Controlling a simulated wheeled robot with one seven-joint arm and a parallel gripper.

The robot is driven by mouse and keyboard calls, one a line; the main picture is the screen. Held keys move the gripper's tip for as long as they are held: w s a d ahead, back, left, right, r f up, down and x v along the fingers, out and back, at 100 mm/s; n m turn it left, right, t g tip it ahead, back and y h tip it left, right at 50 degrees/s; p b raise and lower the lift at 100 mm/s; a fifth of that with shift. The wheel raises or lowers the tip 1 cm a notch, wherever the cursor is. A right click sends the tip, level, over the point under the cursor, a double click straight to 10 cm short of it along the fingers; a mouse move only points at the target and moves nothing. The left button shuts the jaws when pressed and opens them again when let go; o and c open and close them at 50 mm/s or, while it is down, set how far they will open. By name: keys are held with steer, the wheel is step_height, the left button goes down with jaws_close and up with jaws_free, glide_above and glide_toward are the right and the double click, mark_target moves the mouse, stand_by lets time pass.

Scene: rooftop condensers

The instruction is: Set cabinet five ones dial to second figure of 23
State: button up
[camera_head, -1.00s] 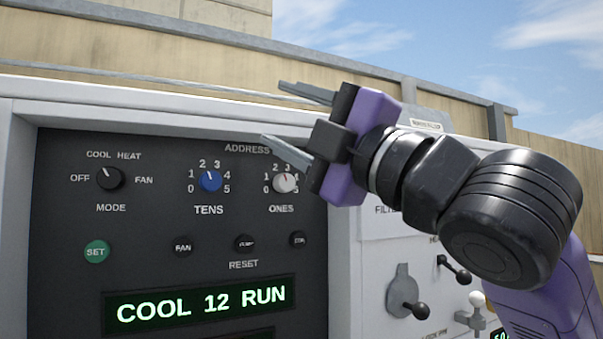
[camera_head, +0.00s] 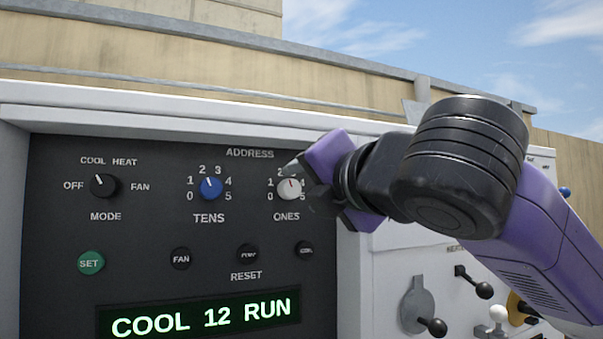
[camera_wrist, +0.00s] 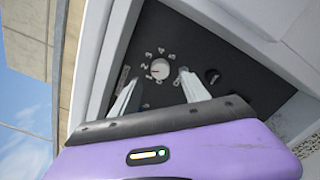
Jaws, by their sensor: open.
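The ones dial (camera_head: 289,188) is a white knob on the dark control panel, under the ADDRESS label, with figures 0 to 5 around it. Its pointer mark looks roughly upward, but the exact figure is hard to read. My gripper (camera_head: 304,186) is at the dial's right, in front of the panel, and hides some of its right-hand figures. In the wrist view the white dial (camera_wrist: 160,68) lies between and just beyond the two open fingers (camera_wrist: 158,77). Touch cannot be told. The display (camera_head: 205,316) reads COOL 12 RUN.
The blue tens dial (camera_head: 210,188) is left of the ones dial. The black mode knob (camera_head: 103,186) is further left. Below are the green SET button (camera_head: 91,263) and the FAN button (camera_head: 181,258). A lever (camera_head: 433,327) is on the white cabinet at right.

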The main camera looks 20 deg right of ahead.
mark_target(292, 185)
steer(key=shift+w+p, duration=0.6)
steer(key=shift+w, duration=1.65)
steer(key=shift+r, duration=0.1)
jaws_close()
steer(key=shift+m+b, duration=0.3)
steer(key=shift+m, duration=0.1)
steer(key=m+b, duration=0.2)
steer(key=m, duration=0.2)
steer(key=shift+a, duration=0.1)
steer(key=shift+r+m+b, duration=0.1)
steer(key=shift+m+b, duration=0.45)
steer(key=shift+m, duration=1.45)
